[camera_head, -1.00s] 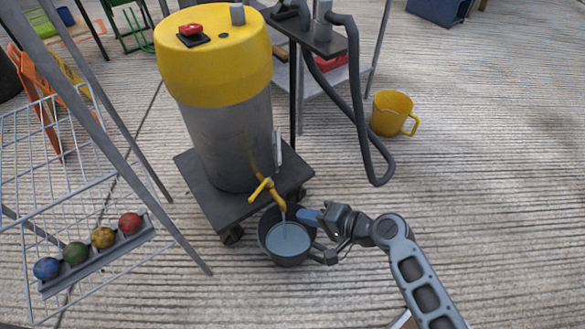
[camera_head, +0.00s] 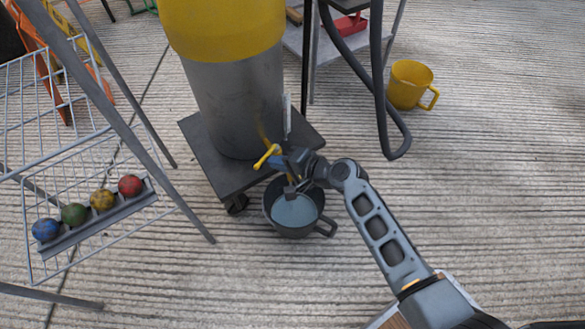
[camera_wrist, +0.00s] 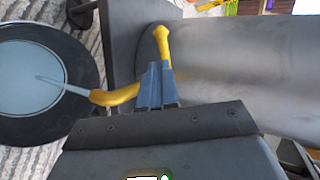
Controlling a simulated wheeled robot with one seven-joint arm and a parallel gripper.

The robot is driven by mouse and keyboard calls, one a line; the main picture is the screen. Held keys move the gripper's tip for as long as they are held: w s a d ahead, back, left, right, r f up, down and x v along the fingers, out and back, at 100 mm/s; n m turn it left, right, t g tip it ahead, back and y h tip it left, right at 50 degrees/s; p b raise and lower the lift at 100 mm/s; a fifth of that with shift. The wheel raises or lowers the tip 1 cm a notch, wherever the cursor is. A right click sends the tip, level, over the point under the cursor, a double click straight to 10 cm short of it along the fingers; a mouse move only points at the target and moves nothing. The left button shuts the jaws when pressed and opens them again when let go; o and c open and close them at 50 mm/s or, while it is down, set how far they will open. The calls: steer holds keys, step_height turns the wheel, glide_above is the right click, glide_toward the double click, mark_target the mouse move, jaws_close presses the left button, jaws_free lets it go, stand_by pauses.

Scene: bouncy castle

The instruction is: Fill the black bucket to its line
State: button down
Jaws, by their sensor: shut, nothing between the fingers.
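The black bucket (camera_head: 274,216) stands upright on the floor beside the tank's cart and holds grey-blue water (camera_head: 296,210). It also shows in the wrist view (camera_wrist: 92,50). I cannot make out a fill line. The yellow tap (camera_head: 267,156) juts from the tank's lower side above the bucket. In the wrist view its curved spout (camera_wrist: 118,96) points over the bucket, and a thin stream runs from it into the water. My gripper (camera_head: 282,162) is shut and empty, right at the tap. In the wrist view its blue fingertips (camera_wrist: 157,82) are beside the yellow lever (camera_wrist: 162,44); contact is unclear.
The grey tank with a yellow top (camera_head: 225,30) stands on a dark wheeled cart (camera_head: 213,160). A wire rack (camera_head: 105,230) with several coloured balls is at left. A black hose (camera_head: 384,110) hangs right of the tank. The right floor is open.

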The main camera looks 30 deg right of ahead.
mark_target(266, 156)
steer(key=shift+w+a+f, duration=0.1)
steer(key=shift+w+a, duration=0.15)
steer(key=shift+w, duration=0.2)
steer(key=shift+w+a+r+m+h+p, duration=0.15)
steer(key=shift+a+r+m+h+p, duration=0.3)
steer(key=shift+p, duration=0.7)
steer(key=m+h+p, duration=0.1)
steer(key=w+a+f+h+p, duration=0.1)
steer(key=p, duration=0.1)
steer(key=shift+w+m+t, duration=0.25)
steer(key=shift+m+t, duration=0.05)
steer(key=shift+m, duration=0.05)
steer(key=shift+s, duration=0.1)
